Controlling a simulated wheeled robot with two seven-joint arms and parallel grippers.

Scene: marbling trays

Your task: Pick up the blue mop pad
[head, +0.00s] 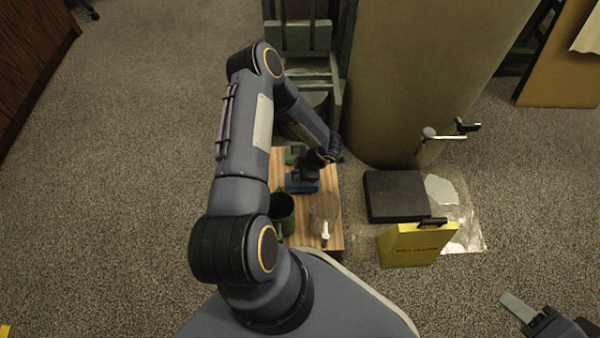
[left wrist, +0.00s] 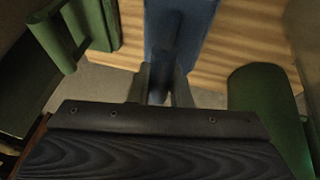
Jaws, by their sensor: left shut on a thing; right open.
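The blue mop pad (head: 301,184) lies at the small wooden table, in the middle of the head view. My left gripper (head: 313,168) is over it and hides part of it. In the left wrist view the blue pad (left wrist: 180,28) runs up from between the fingers of my left gripper (left wrist: 160,88), which is shut on a narrow blue part of it. I cannot tell whether the pad touches the tabletop. My right gripper (head: 522,310) is at the lower right corner of the head view, open and away from the table; it is partly cut off.
The wooden table (head: 334,185) also bears a green container (head: 283,213), a smaller green object (head: 293,153) and a clear item with a white part (head: 325,232). A yellow sign (head: 415,246) and a black slab (head: 394,197) are to the right. A large column (head: 425,80) stands behind.

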